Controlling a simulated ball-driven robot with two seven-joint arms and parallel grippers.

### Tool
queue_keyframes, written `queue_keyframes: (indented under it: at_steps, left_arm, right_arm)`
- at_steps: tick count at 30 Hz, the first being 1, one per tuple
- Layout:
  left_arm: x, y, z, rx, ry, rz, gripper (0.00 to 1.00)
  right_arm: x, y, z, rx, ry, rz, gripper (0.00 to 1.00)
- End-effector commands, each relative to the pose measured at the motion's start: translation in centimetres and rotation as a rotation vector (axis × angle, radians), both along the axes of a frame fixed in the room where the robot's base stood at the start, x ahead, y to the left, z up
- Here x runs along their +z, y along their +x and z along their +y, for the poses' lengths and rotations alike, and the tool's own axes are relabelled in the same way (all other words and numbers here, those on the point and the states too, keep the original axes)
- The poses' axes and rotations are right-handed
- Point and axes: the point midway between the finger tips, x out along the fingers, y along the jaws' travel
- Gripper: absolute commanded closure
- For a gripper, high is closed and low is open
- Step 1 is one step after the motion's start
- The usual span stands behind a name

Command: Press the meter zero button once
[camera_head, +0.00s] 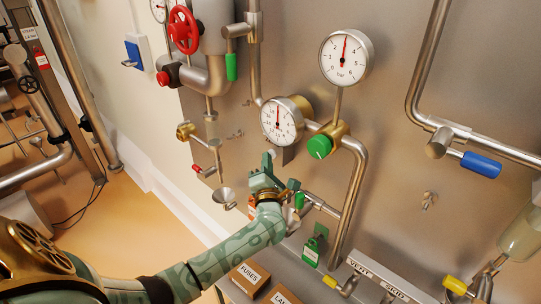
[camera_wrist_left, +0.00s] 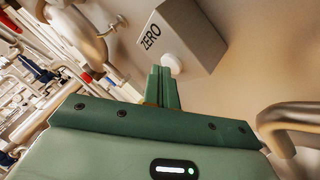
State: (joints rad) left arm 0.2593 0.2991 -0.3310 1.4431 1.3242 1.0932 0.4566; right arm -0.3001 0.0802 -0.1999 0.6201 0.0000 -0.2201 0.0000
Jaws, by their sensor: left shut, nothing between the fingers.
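In the left wrist view, a grey box marked ZERO (camera_wrist_left: 182,36) is fixed to the steel panel. A round white button (camera_wrist_left: 171,64) sits on its lower face. My left gripper (camera_wrist_left: 163,72) is shut and empty, its green fingertips right at the button's lower left edge. I cannot tell whether they touch it. In the head view my left gripper (camera_head: 267,160) reaches up just below the lower round meter (camera_head: 282,120); the button is not visible there. My right gripper is in neither view.
A green knob (camera_head: 320,147) and bent steel pipe (camera_head: 357,190) lie right of the gripper. A small funnel (camera_head: 223,198) is to its left. A larger gauge (camera_head: 346,56) is above.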

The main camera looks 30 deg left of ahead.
Motion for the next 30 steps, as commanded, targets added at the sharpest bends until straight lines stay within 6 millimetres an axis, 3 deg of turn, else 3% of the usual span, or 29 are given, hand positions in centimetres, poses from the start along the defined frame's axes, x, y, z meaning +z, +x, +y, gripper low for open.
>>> queue_keyframes:
  at_steps: [10,21,30]
  left_arm:
    - [0.1,-1.4,0.2,0.000,0.000,0.000,1.00]
    - [0.0,-1.7,0.2,0.000,0.000,0.000,1.00]
    - [0.2,-4.5,0.6,0.000,0.001,0.001,1.00]
  right_arm:
    - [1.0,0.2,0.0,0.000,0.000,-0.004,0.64]
    - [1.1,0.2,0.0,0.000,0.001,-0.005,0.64]
    - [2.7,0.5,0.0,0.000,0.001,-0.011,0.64]
